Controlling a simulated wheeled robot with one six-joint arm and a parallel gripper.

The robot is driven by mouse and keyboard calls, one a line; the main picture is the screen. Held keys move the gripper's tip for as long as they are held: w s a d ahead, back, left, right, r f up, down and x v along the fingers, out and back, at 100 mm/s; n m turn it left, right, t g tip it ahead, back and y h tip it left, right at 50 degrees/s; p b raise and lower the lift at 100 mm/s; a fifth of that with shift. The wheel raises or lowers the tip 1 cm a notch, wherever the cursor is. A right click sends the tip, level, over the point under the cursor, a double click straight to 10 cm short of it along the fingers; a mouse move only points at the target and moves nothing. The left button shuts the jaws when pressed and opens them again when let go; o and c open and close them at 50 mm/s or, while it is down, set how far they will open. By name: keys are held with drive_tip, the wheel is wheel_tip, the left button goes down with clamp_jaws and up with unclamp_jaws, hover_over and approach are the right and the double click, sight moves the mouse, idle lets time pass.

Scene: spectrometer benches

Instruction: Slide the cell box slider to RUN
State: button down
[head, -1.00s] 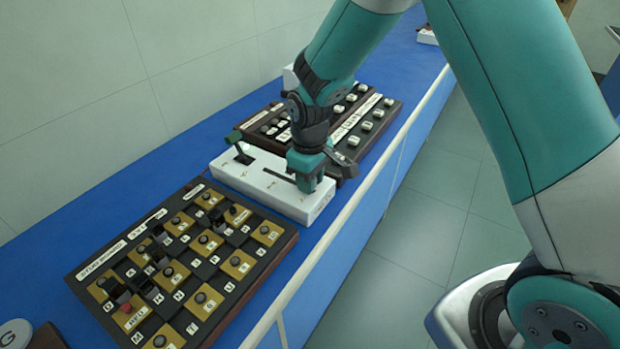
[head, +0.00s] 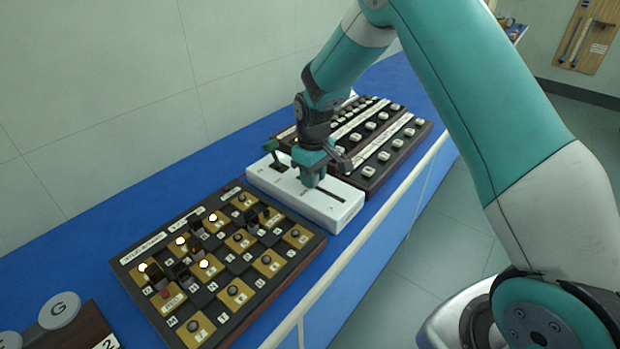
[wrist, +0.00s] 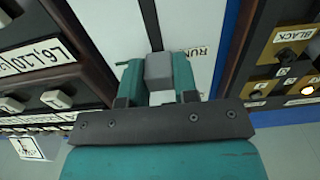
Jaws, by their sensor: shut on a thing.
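The white cell box (head: 345,212) stands on the blue bench. A dark slot (head: 333,194) in its top runs on to the right of my gripper (head: 312,182). My gripper points down at the box top, toward the slot's left end. In the wrist view its teal fingers (wrist: 158,80) are shut on the grey slider knob (wrist: 158,66). A RUN label (wrist: 198,52) shows just right of the fingers, partly covered by them. The fingers hide the knob in the head view.
A lever (head: 272,153) rises at the box's left end. A checkered switch board (head: 225,262) with several lit lamps lies in front, and a dark button panel (head: 385,150) lies behind. Both are close to the box. The bench has a pale front rail (head: 345,262).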

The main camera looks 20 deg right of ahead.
drive_tip(key=c, duration=0.9)
unclamp_jaws()
wheel_tip(320, 180, up, 18)
drive_tip(key=shift+f+b, duration=0.25)
drive_tip(key=shift+b, duration=0.6)
drive_tip(key=s+a+y, duration=0.1)
drive_tip(key=s+a, duration=0.2)
drive_tip(key=s, duration=0.7)
drive_tip(key=s+a+r+n+y, duration=0.1)
drive_tip(key=s+a, duration=0.3)
drive_tip(key=s, duration=0.7)
drive_tip(key=s+a+y, duration=0.2)
drive_tip(key=s+a, duration=0.2)
drive_tip(key=s, duration=0.6)
drive_tip(key=shift+s+a+r+n, duration=0.1)
drive_tip(key=shift+s+r+n, duration=0.05)
drive_tip(key=shift+r+n, duration=0.2)
